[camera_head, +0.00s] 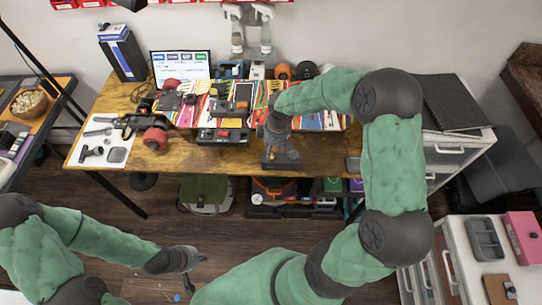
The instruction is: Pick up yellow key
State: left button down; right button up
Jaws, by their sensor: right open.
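I cannot make out a yellow key in the head view; it may be hidden or too small to tell. My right gripper (281,160) reaches over the front edge of the wooden workbench (325,155), right of the middle. It points down, is open, and I see nothing held in it. My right forearm hides part of the bench behind it. My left gripper (192,268) is low at the bottom left, over the floor and well apart from the bench. Its fingers are too small to read, and nothing clear is in it.
A small device (222,136) lies near the bench's front edge, left of my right gripper. Red round parts (155,138) and a white mat with tools (97,143) lie further left. A blue binder (123,55) stands at the back left. White drawers (455,150) stand at the right.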

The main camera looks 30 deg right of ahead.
jog(key=f, duration=0.2)
jog(key=f+b, duration=0.1)
jog(key=shift+w+a+f, duration=0.1)
jog(key=shift+w+f, duration=0.15)
jog(key=shift+f, duration=0.1)
grip_shut()
jog(key=shift+r, duration=0.2)
jog(key=shift+r, duration=0.25)
jog(key=r, duration=0.1)
jog(key=r+p, duration=0.1)
jog(key=r, duration=0.1)
jog(key=shift+s+a, duration=0.1)
jog(key=shift+a, duration=0.1)
jog(key=s+a+r+p, duration=0.3)
jog(key=s+a+r, duration=0.5)
jog(key=a+r, duration=0.1)
jog(key=shift+s+a+r+p, duration=0.15)
jog(key=shift+s+a+p, duration=0.2)
jog(key=shift+a, duration=0.5)
jog(key=shift+w, duration=0.1)
